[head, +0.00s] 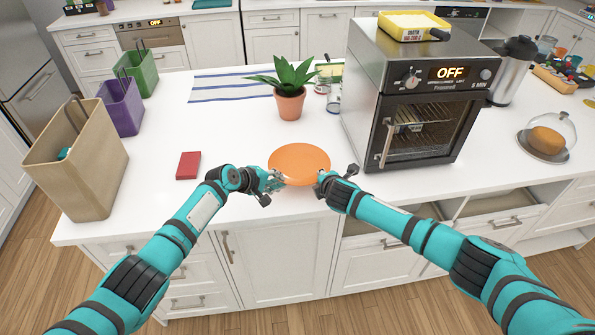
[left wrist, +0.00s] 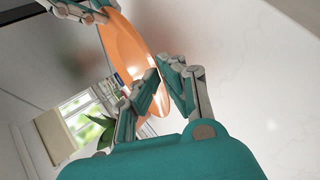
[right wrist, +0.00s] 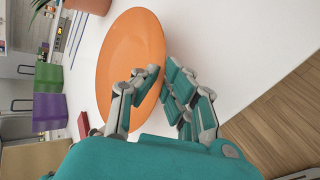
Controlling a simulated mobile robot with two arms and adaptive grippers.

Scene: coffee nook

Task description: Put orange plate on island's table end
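The orange plate (head: 299,160) is level, over the white island top near its front edge. I cannot tell whether it touches the top or is just above it. My left gripper (head: 274,184) is at the plate's front-left rim; in the left wrist view its fingers (left wrist: 163,76) close about the rim of the plate (left wrist: 128,48). My right gripper (head: 322,184) is at the front-right rim; in the right wrist view its fingers (right wrist: 163,76) have the rim of the plate (right wrist: 125,60) between them. The fingertips are partly hidden by the rim.
A potted plant (head: 290,103) stands behind the plate, and a steel oven (head: 422,110) stands to its right. A red box (head: 188,165) and a tan bag (head: 80,165) are at left. A glass-domed dish (head: 550,138) is at far right. The front-left top is clear.

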